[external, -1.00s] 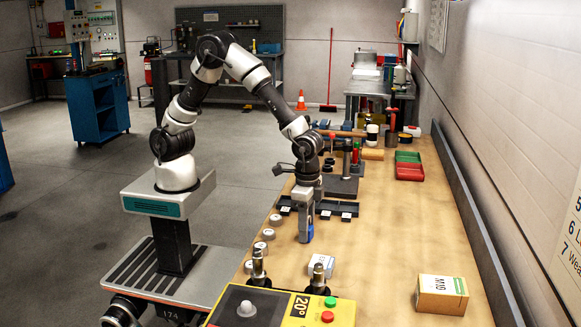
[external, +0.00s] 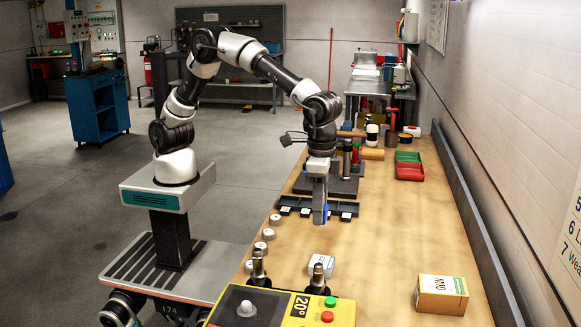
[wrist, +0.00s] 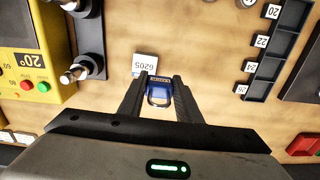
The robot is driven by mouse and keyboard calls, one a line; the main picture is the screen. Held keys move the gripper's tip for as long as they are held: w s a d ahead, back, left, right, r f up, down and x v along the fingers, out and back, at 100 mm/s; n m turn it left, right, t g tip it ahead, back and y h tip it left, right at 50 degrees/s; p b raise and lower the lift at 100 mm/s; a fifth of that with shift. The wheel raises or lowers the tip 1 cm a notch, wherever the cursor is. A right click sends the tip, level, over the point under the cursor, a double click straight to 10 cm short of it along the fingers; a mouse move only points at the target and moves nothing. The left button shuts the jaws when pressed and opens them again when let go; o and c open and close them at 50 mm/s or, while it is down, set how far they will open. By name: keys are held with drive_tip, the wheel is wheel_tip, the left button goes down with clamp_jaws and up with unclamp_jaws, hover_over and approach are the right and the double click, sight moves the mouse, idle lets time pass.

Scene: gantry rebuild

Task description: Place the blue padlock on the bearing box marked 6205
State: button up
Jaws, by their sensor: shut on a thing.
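My gripper (external: 320,213) is shut on the blue padlock (external: 326,213) and holds it above the bench. In the wrist view the blue padlock (wrist: 160,84) sits between the two fingertips of my gripper (wrist: 161,88), its metal shackle towards my palm. The bearing box marked 6205 (wrist: 145,65) is a small white and blue box lying on the bench. In the external view this box (external: 321,265) stands nearer the camera than my gripper, apart from the padlock.
A dark tray with labelled compartments (wrist: 262,69) lies on the other side. A cardboard box (external: 442,297) is at the right. The bench's middle (external: 400,230) is clear.

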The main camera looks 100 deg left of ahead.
drive_tip(key=d, duration=0.3)
hover_over(319, 261)
wheel_tip(319, 261, down, 5)
drive_tip(key=shift+f, duration=2.2)
drive_tip(key=shift+f, duration=0.2)
drive_tip(key=o, duration=1.1)
drive_tip(key=shift+r, duration=0.1)
wheel_tip(319, 261, up, 12)
drive_tip(key=shift+r, duration=0.15)
